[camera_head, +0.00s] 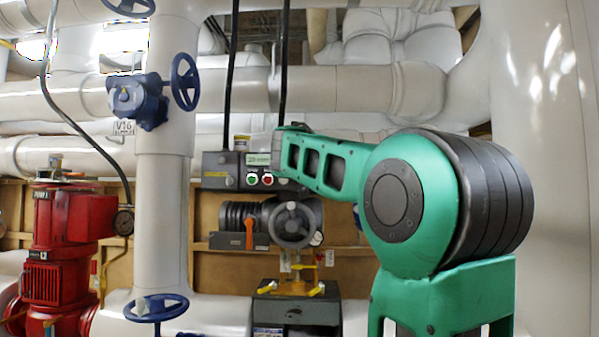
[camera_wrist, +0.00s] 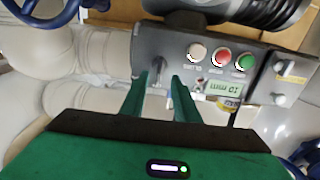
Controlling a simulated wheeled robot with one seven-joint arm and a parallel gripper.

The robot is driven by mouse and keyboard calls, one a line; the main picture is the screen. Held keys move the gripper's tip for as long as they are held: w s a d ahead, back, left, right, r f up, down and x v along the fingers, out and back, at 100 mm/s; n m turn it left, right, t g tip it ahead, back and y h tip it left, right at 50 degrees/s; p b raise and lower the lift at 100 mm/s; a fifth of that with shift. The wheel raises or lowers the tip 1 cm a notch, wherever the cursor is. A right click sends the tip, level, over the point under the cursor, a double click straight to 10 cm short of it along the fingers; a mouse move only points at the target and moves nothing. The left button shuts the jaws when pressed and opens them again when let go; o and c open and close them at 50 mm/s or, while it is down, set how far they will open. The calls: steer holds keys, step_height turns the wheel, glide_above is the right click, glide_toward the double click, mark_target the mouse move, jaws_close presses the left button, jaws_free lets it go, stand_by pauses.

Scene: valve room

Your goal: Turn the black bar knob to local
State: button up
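A dark grey control box (camera_head: 215,170) hangs at the middle of the head view, its right part hidden behind my arm. The wrist view shows it upside down, with a white button (camera_wrist: 197,52), a red button (camera_wrist: 223,57) and a green button (camera_wrist: 245,62). My gripper (camera_wrist: 166,78) is open, its two green fingers pointing at the box face beside the white button. A small greyish bar-shaped part (camera_wrist: 158,74) shows between the fingertips, apparently the bar knob. I cannot make out its setting or whether the fingers touch it. The head view hides my fingers.
Below the box are a grey handwheel (camera_head: 292,222) and an orange lever (camera_head: 249,234). Blue valve wheels (camera_head: 185,82) and a red pump (camera_head: 60,225) stand to the left. Two small knobs (camera_wrist: 280,67) sit on the box's side section. Large white pipes surround the space.

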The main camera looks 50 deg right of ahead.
steer(key=x, duration=0.4)
steer(key=shift+w+d, duration=0.15)
steer(key=shift+d, duration=0.05)
jaws_close()
